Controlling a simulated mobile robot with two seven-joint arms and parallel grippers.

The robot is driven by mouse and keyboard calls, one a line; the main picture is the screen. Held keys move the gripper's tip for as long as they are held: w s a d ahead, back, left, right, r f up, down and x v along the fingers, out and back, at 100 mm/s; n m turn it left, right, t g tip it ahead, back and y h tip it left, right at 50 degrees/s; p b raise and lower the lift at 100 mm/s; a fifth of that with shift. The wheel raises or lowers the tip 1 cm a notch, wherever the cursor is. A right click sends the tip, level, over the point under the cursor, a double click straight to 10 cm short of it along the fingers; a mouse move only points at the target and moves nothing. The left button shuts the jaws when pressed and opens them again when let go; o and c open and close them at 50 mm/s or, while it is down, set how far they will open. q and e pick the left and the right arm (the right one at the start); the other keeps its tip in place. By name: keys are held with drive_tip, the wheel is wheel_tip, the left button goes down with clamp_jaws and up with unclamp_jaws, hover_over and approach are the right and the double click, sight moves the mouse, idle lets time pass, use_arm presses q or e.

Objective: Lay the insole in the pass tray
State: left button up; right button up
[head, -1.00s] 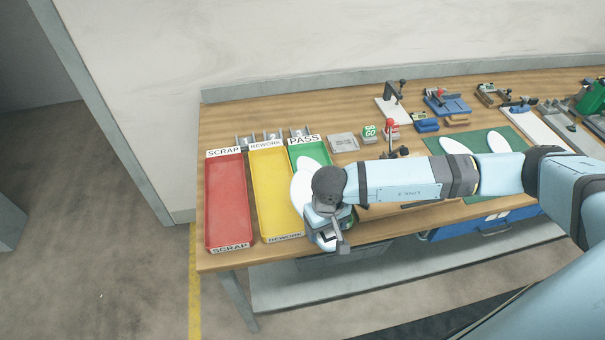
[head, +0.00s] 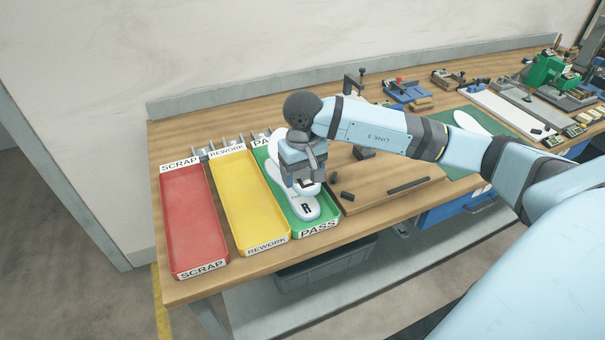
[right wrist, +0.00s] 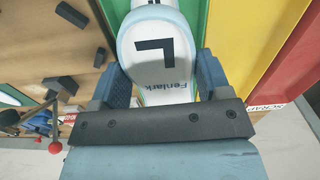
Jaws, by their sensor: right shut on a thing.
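My right gripper (head: 304,182) is shut on a white insole marked L (right wrist: 160,65), which also carries the word Fenlark. The gripper is over the green pass tray (head: 329,222), pointing down. I cannot tell whether the held insole touches the one below. My left gripper is not in view.
The yellow rework tray (head: 268,242) stands directly left of the pass tray, and the red scrap tray (head: 200,266) is further left. Both look empty. A wooden board with small dark pieces (head: 347,196) lies just right of the pass tray. A green mat (head: 452,160) lies further right.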

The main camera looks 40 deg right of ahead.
wheel_tip(320, 180, down, 4)
drive_tip(key=shift+f+b, duration=0.1)
drive_tip(key=shift+b, duration=0.5)
drive_tip(key=shift+f, duration=0.55)
drive_tip(key=o, duration=1.1)
drive_tip(key=shift+c, duration=0.2)
drive_tip(key=shift+r, duration=0.2)
wheel_tip(320, 180, up, 14)
drive_tip(key=shift+f, duration=0.25)
